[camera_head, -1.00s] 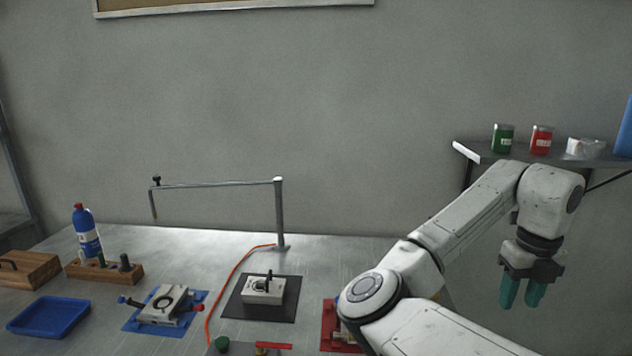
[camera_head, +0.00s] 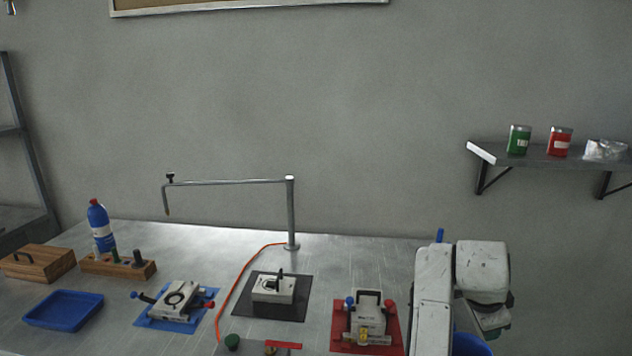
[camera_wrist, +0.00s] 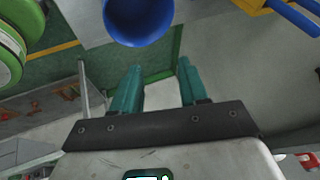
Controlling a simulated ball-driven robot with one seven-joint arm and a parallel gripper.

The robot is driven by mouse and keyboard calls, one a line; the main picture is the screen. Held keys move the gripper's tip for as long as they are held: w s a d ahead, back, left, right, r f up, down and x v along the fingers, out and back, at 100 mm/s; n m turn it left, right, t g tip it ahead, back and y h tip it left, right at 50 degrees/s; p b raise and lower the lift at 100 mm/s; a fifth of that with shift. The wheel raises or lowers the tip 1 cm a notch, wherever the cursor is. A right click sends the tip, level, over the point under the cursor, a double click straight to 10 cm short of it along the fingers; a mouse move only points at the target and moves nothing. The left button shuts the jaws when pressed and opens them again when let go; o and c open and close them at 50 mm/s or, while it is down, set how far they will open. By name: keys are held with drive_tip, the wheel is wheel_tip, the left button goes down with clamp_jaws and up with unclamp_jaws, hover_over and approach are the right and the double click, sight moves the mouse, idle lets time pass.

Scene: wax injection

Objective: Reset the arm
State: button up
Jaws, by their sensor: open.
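My gripper (camera_wrist: 157,88) shows in the wrist view with two teal fingers spread apart and nothing between them. In the head view my white arm is folded at the right edge of the metal table (camera_head: 340,262), and the fingers are hidden there. In the wrist view a blue round container (camera_wrist: 138,22) lies beyond the fingertips, apart from them; a blue rounded thing (camera_head: 470,346) also shows beside my arm in the head view.
The table holds a blue tray (camera_head: 64,309), a wooden block (camera_head: 118,265), a blue bottle (camera_head: 101,227), a blue mat (camera_head: 152,322), a black mat (camera_head: 290,312) and a red mat (camera_head: 395,335) with devices. A metal post (camera_head: 291,215) stands behind. A wall shelf (camera_head: 540,158) holds cans.

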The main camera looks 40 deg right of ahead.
drive_tip(key=w+a+f+n, duration=0.1)
drive_tip(key=a+f+n, duration=0.3)
drive_tip(key=n, duration=0.1)
drive_tip(key=w+a+f+n+t+y, duration=0.1)
drive_tip(key=a+f+n, duration=0.3)
drive_tip(key=a+n, duration=0.1)
drive_tip(key=w+a+f+n+t, duration=0.1)
drive_tip(key=a+f+n, duration=0.2)
drive_tip(key=a+n, duration=0.2)
drive_tip(key=shift+w+a+f+n, duration=0.25)
drive_tip(key=shift+f+n, duration=0.05)
drive_tip(key=shift+f, duration=0.1)
drive_tip(key=s+a+f+n+y, duration=0.2)
drive_tip(key=s+a+f+n, duration=0.1)
drive_tip(key=a, duration=0.5)
drive_tip(key=s+a+f+n+y, duration=0.2)
drive_tip(key=s+a+f+n, duration=0.1)
drive_tip(key=a+f+n, duration=0.2)
drive_tip(key=a+n, duration=0.2)
drive_tip(key=a, duration=0.1)
drive_tip(key=shift+f, duration=0.15)
drive_tip(key=shift+s+a, duration=0.1)
